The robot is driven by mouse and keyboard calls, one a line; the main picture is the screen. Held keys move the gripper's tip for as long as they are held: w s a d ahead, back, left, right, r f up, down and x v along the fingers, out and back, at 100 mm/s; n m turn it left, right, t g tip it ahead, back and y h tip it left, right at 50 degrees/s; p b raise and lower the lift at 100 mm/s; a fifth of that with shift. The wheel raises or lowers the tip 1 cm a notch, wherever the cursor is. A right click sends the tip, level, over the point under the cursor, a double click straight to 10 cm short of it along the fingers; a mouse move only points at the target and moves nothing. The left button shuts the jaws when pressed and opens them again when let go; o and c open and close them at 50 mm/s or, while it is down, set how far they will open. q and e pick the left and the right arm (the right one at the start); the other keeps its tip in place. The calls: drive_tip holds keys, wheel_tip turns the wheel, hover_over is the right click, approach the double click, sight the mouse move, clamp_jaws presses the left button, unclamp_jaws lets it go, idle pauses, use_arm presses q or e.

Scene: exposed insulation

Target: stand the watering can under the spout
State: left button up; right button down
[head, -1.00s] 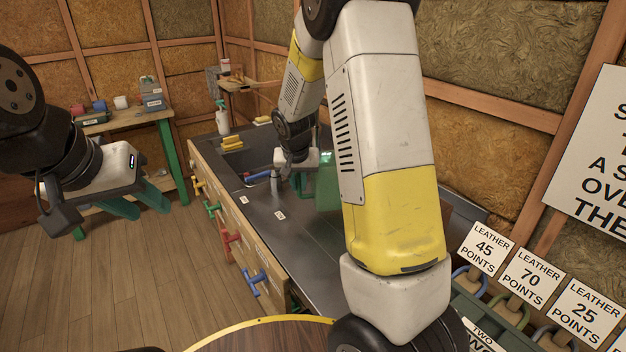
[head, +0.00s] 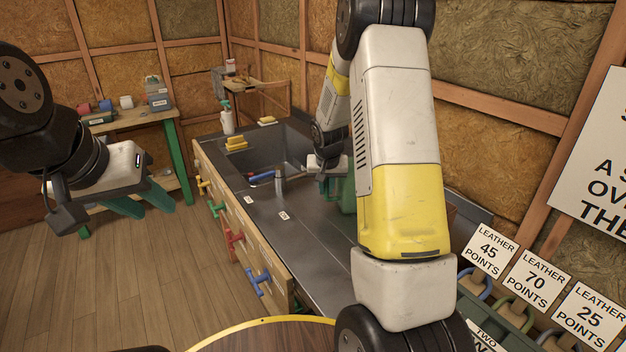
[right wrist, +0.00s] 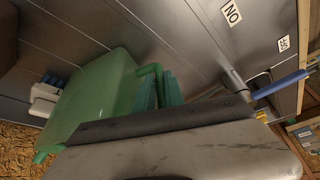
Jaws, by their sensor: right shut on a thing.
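The green watering can (head: 348,196) is mostly hidden behind my right arm in the head view. In the right wrist view its green body (right wrist: 98,98) shows large, with a handle beside the fingers. My right gripper (head: 324,180) is shut on the can; its green fingers also show in the right wrist view (right wrist: 168,92). The tap with the spout (head: 279,181) and a blue lever stands left of the gripper, apart from the can. It also shows in the right wrist view (right wrist: 236,84). My left gripper (head: 143,203) is open and empty over the floor.
The dark sink basin (head: 268,147) lies behind the tap. Yellow sponges (head: 236,144) and a spray bottle (head: 227,118) stand at the counter's back left. The metal counter (head: 290,236) is clear in front of the tap. Coloured drawer handles stick out along its left side.

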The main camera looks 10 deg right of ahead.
drive_tip(key=shift+f, duration=0.15)
drive_tip(key=c, duration=1.4)
unclamp_jaws()
drive_tip(key=s+a+r+n+t+y, duration=0.1)
drive_tip(key=s+a+r, duration=0.1)
drive_tip(key=s+r, duration=0.8)
drive_tip(key=s+a+r+y, duration=0.1)
drive_tip(key=s+a+r, duration=0.2)
drive_tip(key=s+r, duration=0.6)
drive_tip(key=s+a+r+n, duration=0.1)
drive_tip(key=s+a+r, duration=0.1)
drive_tip(key=s, duration=0.4)
drive_tip(key=s+a+r+n+y, duration=0.1)
drive_tip(key=s+a+r, duration=0.1)
drive_tip(key=s, duration=0.5)
drive_tip(key=shift+r+n+t, duration=0.15)
drive_tip(key=shift+n+t, duration=0.15)
drive_tip(key=shift+t, duration=0.1)
